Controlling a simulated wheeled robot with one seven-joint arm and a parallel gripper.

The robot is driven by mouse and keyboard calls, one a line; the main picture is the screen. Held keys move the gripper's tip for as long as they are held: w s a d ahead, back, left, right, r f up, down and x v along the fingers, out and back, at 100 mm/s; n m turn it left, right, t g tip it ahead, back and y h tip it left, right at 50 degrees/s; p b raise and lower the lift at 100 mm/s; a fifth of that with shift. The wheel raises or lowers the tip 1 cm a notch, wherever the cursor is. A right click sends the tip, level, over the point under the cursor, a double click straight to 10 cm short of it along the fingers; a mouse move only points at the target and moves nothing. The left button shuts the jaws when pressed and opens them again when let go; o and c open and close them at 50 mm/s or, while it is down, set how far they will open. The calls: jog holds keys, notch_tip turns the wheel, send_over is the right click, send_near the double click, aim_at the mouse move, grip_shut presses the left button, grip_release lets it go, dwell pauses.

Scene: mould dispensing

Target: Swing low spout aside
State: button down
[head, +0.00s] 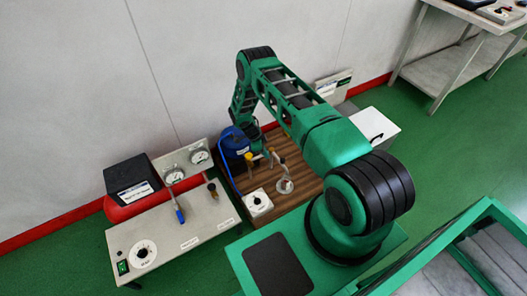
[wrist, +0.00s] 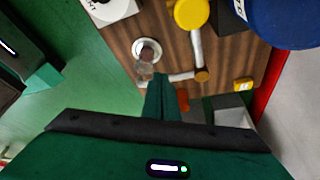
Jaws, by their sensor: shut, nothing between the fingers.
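The low spout is a jointed pale metal tube (wrist: 195,52) in the wrist view. In the head view the spout (head: 279,162) stands on the wooden board (head: 307,182). My gripper (wrist: 160,80) is shut and empty, its fingertips close to the spout's left-going part. I cannot tell whether they touch.
A blue container (head: 234,142) stands behind the spout on the board. A white dial box (head: 258,202) sits at the board's front left. A grey control panel (head: 165,235) with gauges stands to the left. A white box (head: 375,127) is at right.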

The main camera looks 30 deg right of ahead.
aim_at(279, 160)
jog(key=s+d+f, duration=0.2)
jog(key=d+f, duration=0.2)
jog(key=d, duration=0.1)
jog(key=shift+s, duration=0.15)
jog(key=shift+a, duration=0.2)
dwell(0.3)
